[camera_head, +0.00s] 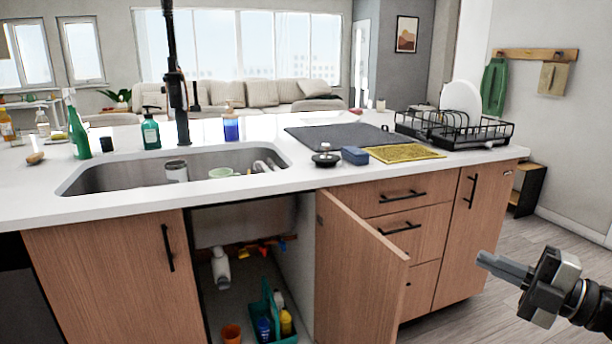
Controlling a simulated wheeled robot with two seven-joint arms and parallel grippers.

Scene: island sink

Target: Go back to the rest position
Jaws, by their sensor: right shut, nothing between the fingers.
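My right gripper (503,266) is at the lower right, in front of the island's right-hand cabinets. Its fingers are together, point left and hold nothing. It is apart from the open cabinet door (357,270), which stands to its left. My left gripper is out of the picture.
The door under the sink (120,178) stands open towards me. A dish rack (455,130) with a white plate is on the counter (400,172).

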